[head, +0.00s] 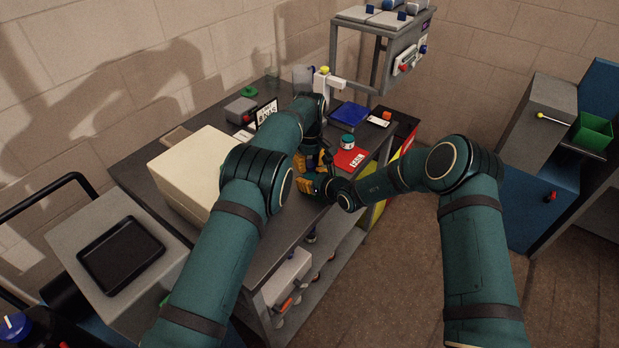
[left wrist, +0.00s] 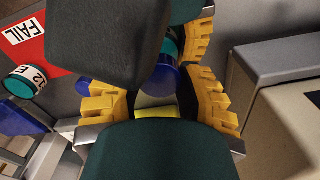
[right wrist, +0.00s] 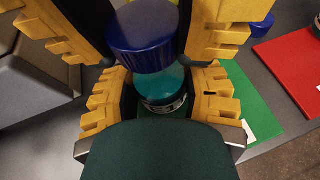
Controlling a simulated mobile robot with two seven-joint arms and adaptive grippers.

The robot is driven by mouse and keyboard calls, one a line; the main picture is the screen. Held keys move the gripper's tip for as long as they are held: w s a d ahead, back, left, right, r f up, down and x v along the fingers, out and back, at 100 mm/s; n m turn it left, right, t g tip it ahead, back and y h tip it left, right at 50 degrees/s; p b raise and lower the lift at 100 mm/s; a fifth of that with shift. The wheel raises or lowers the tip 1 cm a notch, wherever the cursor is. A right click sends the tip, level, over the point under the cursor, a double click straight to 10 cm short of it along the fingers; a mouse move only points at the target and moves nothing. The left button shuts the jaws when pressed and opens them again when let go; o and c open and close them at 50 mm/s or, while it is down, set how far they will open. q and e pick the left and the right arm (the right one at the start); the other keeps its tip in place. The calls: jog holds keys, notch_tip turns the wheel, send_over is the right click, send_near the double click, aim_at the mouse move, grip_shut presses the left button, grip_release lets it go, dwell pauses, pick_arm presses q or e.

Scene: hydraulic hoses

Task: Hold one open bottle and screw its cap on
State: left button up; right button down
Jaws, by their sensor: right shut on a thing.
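A teal bottle (right wrist: 163,84) stands between the yellow fingers of my right gripper (right wrist: 160,98), which is shut on its body. A dark blue cap (right wrist: 142,38) sits over the bottle's top; I cannot tell whether it is threaded. In the left wrist view the cap (left wrist: 163,84) is partly hidden behind a dark gripper part. My left gripper (left wrist: 158,108) has its yellow fingers spread on both sides of the cap. In the head view my left gripper (head: 306,152) is just above and behind my right gripper (head: 314,184), and the bottle is mostly hidden.
A green mat (right wrist: 252,103) is near the bottle. A blue tray (head: 350,115) lies farther back, and a cream box (head: 193,172) stands on the left.

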pick_arm(q)
grip_shut()
jog(key=m, duration=0.2)
jog(key=shift+m, duration=0.4)
jog(key=m, duration=0.5)
jog(key=o, duration=1)
grip_release()
